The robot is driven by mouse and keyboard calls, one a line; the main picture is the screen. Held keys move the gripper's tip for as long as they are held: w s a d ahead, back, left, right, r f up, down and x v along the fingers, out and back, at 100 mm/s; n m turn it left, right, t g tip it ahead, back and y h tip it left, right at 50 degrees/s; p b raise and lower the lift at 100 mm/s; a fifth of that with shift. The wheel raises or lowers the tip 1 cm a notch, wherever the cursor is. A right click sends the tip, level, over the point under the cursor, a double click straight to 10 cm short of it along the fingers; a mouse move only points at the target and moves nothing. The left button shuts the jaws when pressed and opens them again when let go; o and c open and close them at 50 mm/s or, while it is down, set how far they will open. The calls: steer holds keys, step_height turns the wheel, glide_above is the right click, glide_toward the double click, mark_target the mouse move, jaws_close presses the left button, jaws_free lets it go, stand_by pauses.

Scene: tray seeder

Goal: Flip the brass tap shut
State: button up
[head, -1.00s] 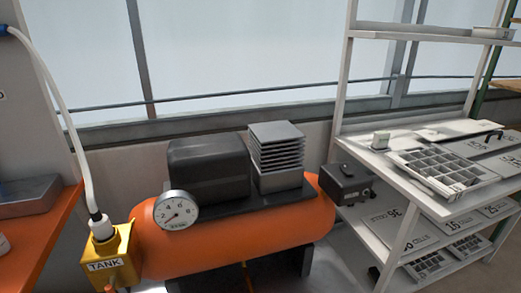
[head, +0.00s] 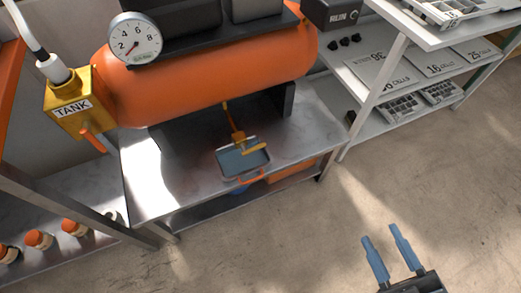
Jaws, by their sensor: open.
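A brass tap (head: 238,137) hangs on a thin stem under the orange tank (head: 215,60). Its small yellow lever (head: 254,147) sticks out to the right, roughly level in the picture. I cannot tell its exact turn angle. A shallow grey pan (head: 235,163) with an orange handle is below the tap on the metal bench (head: 300,147). My gripper (head: 379,233) is at the lower right over the floor, with its two blue fingers apart and nothing between them. It is well away from the tap.
A yellow TANK block (head: 78,117) with an orange lever and white hose is at the left. A gauge (head: 134,39) is on the tank's front. White shelves with trays (head: 395,108) stand at the right. The floor (head: 300,235) before the bench is clear.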

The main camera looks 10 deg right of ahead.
steer(key=w+a+f+n+y+b, duration=0.25)
steer(key=w+f+n+b, duration=0.2)
steer(key=w+f, duration=0.3)
steer(key=w+a+f+n+y+b, duration=0.1)
steer(key=w+f+n+y+b, duration=0.2)
steer(key=w+f+n, duration=0.4)
steer(key=n+g+y+b, duration=0.35)
steer(key=n+b, duration=0.25)
steer(key=n, duration=0.2)
glide_toward(261, 144)
steer(key=w+a+f, duration=0.1)
steer(key=shift+t, duration=0.45)
steer(key=shift+b+x, duration=0.55)
steer(key=shift+x, duration=3.75)
steer(key=shift+s+a+f, duration=0.1)
steer(key=shift+f, duration=0.05)
jaws_close()
